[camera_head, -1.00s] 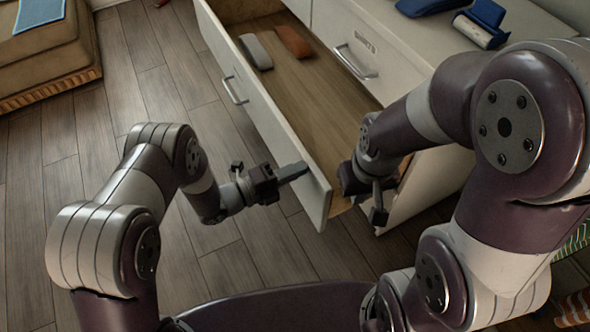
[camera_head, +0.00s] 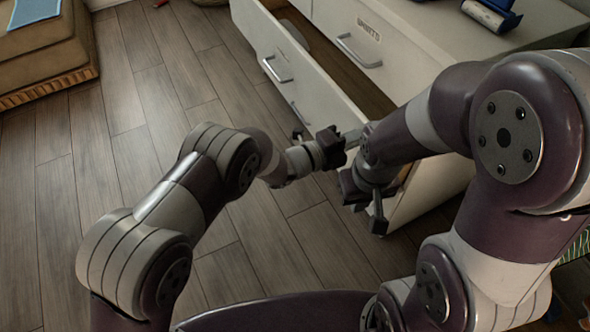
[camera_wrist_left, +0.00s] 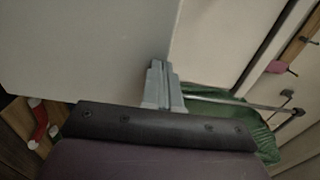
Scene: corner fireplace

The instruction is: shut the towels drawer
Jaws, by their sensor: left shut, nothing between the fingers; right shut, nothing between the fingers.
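A closed, labelled drawer (camera_head: 370,45) is beside the open one. Blue and white items (camera_head: 490,14) lie on the cabinet top (camera_head: 435,22). A brown upholstered piece (camera_head: 45,55) stands at the far left. The wooden floor (camera_head: 100,170) between is clear.

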